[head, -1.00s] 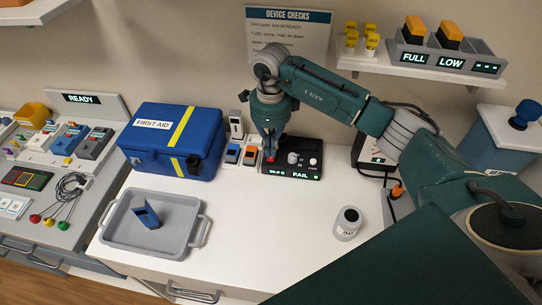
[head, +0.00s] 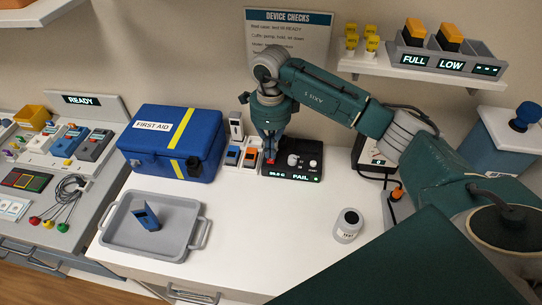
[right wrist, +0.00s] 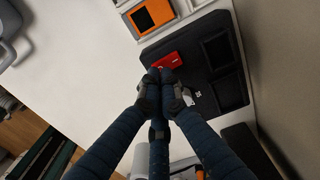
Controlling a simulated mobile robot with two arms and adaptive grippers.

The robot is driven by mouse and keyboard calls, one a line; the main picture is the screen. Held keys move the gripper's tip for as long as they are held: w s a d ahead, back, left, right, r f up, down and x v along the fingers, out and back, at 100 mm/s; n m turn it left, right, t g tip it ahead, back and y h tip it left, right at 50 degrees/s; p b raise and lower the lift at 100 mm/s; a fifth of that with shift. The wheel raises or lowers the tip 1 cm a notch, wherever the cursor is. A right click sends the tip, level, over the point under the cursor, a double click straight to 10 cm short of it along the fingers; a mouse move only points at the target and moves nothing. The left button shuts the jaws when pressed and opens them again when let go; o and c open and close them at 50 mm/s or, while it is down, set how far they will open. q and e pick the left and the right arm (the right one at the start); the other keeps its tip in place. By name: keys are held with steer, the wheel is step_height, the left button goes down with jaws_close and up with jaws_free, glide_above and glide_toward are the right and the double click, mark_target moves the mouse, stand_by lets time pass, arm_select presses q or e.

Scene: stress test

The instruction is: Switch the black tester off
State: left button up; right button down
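The black tester (head: 308,150) stands on the white table against the back wall. Its front display is lit and reads FAIL in green. A pale knob (head: 293,160) sits on its top. In the right wrist view the black tester (right wrist: 219,30) has a red rocker-like part (right wrist: 183,61) near its edge. My right gripper (head: 270,157) points down at the left end of the tester. In the right wrist view my right gripper (right wrist: 163,72) has its fingertips together right by the red part; touching or just above it, I cannot tell. My left gripper is not in view.
A blue first aid case (head: 178,150) and small devices (head: 250,157) stand left of the tester. A grey tray (head: 120,240) holds a blue item (head: 146,218). A white jar (head: 349,225) stands at the right. The table's middle is clear.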

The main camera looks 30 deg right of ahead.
mark_target(271, 160)
steer(key=shift+s+f+b, duration=0.1)
steer(key=shift+f+b, duration=0.9)
steer(key=shift+f, duration=0.15)
stand_by(0.7)
steer(key=shift+r+p, duration=0.6)
steer(key=shift+r, duration=0.2)
steer(key=shift+r+p, duration=1.4)
steer(key=shift+r, duration=1.3)
